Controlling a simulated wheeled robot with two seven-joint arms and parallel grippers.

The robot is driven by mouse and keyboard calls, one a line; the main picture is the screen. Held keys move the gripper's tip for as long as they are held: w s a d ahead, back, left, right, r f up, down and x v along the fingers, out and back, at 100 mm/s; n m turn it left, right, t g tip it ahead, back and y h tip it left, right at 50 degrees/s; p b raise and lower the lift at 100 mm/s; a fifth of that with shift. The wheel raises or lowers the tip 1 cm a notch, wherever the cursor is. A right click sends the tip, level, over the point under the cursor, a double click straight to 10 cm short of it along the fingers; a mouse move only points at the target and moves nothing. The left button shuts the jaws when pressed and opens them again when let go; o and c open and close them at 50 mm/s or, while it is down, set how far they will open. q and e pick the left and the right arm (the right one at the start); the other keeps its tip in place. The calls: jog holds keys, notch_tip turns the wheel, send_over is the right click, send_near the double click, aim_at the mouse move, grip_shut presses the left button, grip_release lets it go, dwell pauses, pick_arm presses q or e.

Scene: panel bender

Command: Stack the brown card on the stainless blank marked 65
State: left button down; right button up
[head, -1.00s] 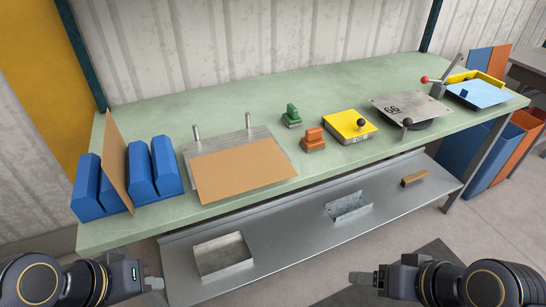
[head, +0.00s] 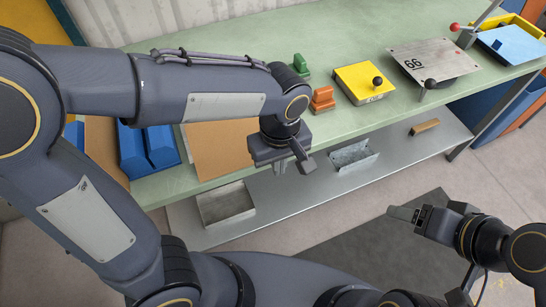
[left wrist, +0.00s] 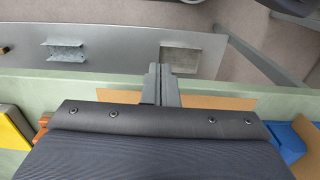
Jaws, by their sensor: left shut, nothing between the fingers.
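A flat brown card (head: 222,147) lies on the bench, partly hidden by my left arm; it also shows behind the fingers in the left wrist view (left wrist: 205,102). A second brown card (head: 102,148) stands upright among the blue rack blocks, partly covered. A stainless blank (head: 432,62) at the right of the bench carries a number that looks like 66. Another metal plate under the flat card is now mostly hidden. My left gripper (head: 281,167) is shut and empty, just right of the flat card, near the front edge. My right gripper (head: 393,212) is low, away from the bench; its jaws are unclear.
An orange block (head: 323,99), a green block (head: 301,66) and a yellow block with a black knob (head: 361,82) stand mid-bench. A lower shelf holds an open metal box (head: 226,205) and a bracket (head: 354,158). A blue plate (head: 512,45) is at the far right.

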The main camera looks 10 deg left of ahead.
aim_at(242, 136)
pick_arm(q)
jog(key=w+a+f+p, duration=0.1)
jog(key=w+a+f, duration=0.1)
jog(key=w+f, duration=0.1)
jog(key=shift+w+a+f, duration=0.15)
jog(key=shift+f, duration=0.7)
jog(key=w+a, duration=0.2)
jog(key=w, duration=0.1)
jog(key=shift+w, duration=0.1)
